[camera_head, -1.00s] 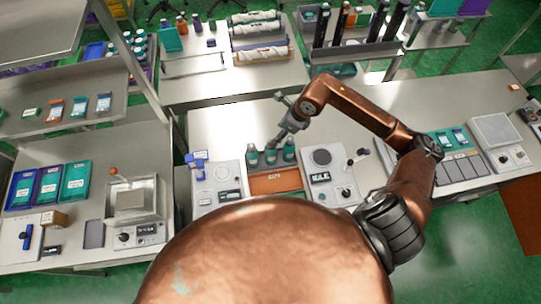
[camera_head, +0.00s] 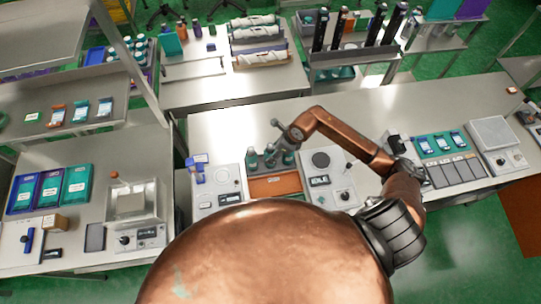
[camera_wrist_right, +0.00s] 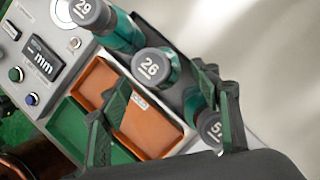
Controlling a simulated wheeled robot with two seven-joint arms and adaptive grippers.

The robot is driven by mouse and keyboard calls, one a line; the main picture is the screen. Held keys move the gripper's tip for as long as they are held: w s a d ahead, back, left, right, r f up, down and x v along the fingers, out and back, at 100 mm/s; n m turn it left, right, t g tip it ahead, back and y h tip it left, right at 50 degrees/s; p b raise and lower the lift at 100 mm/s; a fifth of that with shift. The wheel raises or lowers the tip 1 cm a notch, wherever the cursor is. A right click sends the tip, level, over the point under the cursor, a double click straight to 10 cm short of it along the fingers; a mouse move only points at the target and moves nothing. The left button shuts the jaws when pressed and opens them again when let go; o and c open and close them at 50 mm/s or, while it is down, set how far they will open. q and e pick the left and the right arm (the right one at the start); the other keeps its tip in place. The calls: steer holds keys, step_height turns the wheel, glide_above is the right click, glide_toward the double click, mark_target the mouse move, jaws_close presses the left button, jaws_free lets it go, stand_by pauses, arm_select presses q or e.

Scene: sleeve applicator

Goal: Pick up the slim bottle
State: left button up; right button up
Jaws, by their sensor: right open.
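Three teal bottles with grey caps stand in a row. In the right wrist view they are the bottle marked 29 (camera_wrist_right: 88,13), the bottle marked 26 (camera_wrist_right: 152,65) and a bottle whose cap number starts with 5 (camera_wrist_right: 209,128), partly hidden by a finger. Which is slimmest I cannot tell. The row also shows in the head view, with its left bottle (camera_head: 253,162) clearest. My right gripper (camera_wrist_right: 162,80) is open, its fingers spread around the row near the 26 bottle; contact is unclear. It also shows over the row in the head view (camera_head: 271,153). My left gripper is out of view.
An orange tray (camera_head: 275,187) lies in front of the bottles; the wrist view also shows a green compartment (camera_wrist_right: 100,143). A grey device with an mm display (camera_wrist_right: 42,60) stands beside the row. The bench behind the bottles (camera_head: 225,125) is clear.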

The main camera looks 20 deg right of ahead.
steer(key=x, duration=0.4)
steer(key=shift+f+p, duration=0.2)
steer(key=shift+p, duration=0.2)
steer(key=c, duration=1.5)
